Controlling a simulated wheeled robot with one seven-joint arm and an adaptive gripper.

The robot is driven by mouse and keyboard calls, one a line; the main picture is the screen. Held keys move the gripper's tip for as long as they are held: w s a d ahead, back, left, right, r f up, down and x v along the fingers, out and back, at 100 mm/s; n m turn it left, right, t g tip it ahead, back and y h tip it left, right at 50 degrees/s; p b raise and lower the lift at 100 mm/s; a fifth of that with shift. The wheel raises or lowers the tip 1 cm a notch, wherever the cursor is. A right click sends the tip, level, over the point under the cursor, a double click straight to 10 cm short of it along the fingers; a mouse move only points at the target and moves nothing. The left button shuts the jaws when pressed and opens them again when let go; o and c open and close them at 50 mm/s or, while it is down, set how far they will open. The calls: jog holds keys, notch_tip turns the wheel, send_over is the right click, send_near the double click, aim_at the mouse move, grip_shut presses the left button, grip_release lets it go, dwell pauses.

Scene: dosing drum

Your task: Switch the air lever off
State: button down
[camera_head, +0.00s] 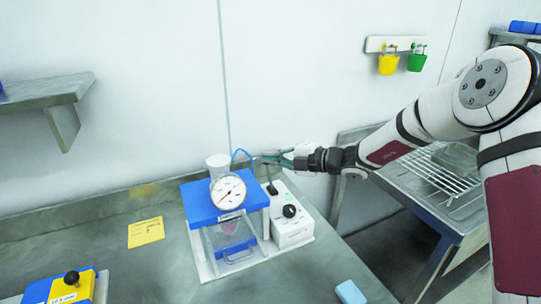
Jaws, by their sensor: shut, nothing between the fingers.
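A white control box (293,228) stands on the bench on the right side of the blue-topped dosing unit (213,205). A small black lever (272,188) stands up at the back of the box's top, and a round black knob (289,211) sits on its front part. I take the black lever for the air lever, but its label is too small to read. My gripper (270,157) is shut and empty. It reaches in from the right, above and behind the lever in the picture. I cannot tell whether it touches the lever.
A round gauge (228,192) and a blue hose (241,152) are close to my gripper. A yellow note (146,232), a yellow-blue box (62,288) and a light-blue block (350,292) lie on the bench. A wire rack (440,175) is at right.

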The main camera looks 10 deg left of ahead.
jog(key=s+d+r+p, duration=0.1)
jog(key=s+d+r, duration=0.3)
jog(key=d, duration=0.5)
jog(key=shift+s+d+r, duration=0.15)
jog(key=shift+d+r, duration=0.05)
jog(key=shift+r, duration=0.75)
jog(key=s+d+r+n+g+h, duration=0.1)
jog(key=s+d+r+n+h, duration=0.1)
jog(key=s+n, duration=0.5)
jog(key=s+d+r+n+g+h, duration=0.1)
jog(key=s+r+n+h, duration=0.15)
jog(key=s+n, duration=0.5)
jog(key=s+d+r+n+g+h, duration=0.1)
jog(key=s+d+n+h, duration=0.15)
jog(key=s+n, duration=0.45)
jog(key=s+d+r+n+t+h, duration=0.2)
jog(key=s+d+n+h, duration=0.5)
jog(key=s+d+n, duration=0.8)
jog(key=n+t, duration=0.1)
jog(key=n, duration=0.4)
jog(key=shift+s+r+h, duration=0.2)
jog(key=shift+s+h, duration=0.2)
